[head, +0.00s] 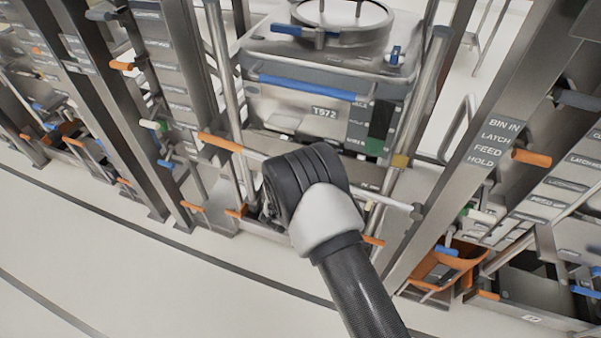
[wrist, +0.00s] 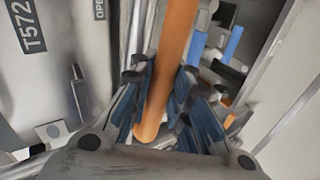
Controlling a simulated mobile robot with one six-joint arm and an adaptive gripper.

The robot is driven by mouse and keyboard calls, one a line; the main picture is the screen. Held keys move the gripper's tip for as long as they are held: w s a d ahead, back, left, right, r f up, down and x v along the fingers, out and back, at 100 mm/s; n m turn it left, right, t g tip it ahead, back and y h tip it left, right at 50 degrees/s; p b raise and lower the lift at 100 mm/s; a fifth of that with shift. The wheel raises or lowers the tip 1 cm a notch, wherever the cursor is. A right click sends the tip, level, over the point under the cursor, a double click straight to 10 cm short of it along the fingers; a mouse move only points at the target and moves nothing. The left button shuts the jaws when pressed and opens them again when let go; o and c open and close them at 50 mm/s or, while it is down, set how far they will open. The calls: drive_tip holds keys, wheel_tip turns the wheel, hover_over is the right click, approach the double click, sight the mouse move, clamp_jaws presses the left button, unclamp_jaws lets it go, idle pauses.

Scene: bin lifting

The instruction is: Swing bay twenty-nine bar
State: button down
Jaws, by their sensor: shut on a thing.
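My gripper (wrist: 166,98) is shut on an orange bar (wrist: 176,32). In the wrist view the bar runs from the top edge down between the dark blue finger pads, and its rounded end shows just below them. In the head view my gripper (head: 268,205) is low in front of the middle bay, and my wrist hides most of the held bar. An orange end (head: 236,212) shows left of the gripper, seemingly part of that bar. The bin marked T572 (head: 300,108) sits above; its label also shows in the wrist view (wrist: 30,25). No bay number twenty-nine is readable.
A grey rod with an orange handle (head: 220,142) crosses the bay just above my gripper. Steel posts (head: 415,95) flank the bin. A right-hand bay has a label plate (head: 493,140) and an orange tray (head: 440,268). The pale floor (head: 130,270) in front is clear.

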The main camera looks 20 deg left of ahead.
drive_tip(key=shift+n+h, duration=0.4)
drive_tip(key=shift+n, duration=0.1)
drive_tip(key=f, duration=0.3)
drive_tip(key=f+b, duration=0.1)
drive_tip(key=f, duration=0.1)
drive_tip(key=shift+s, duration=0.3)
drive_tip(key=c, duration=1.9)
unclamp_jaws()
drive_tip(key=shift+o, duration=0.6)
drive_tip(key=shift+w+r, duration=0.1)
drive_tip(key=shift+r, duration=0.05)
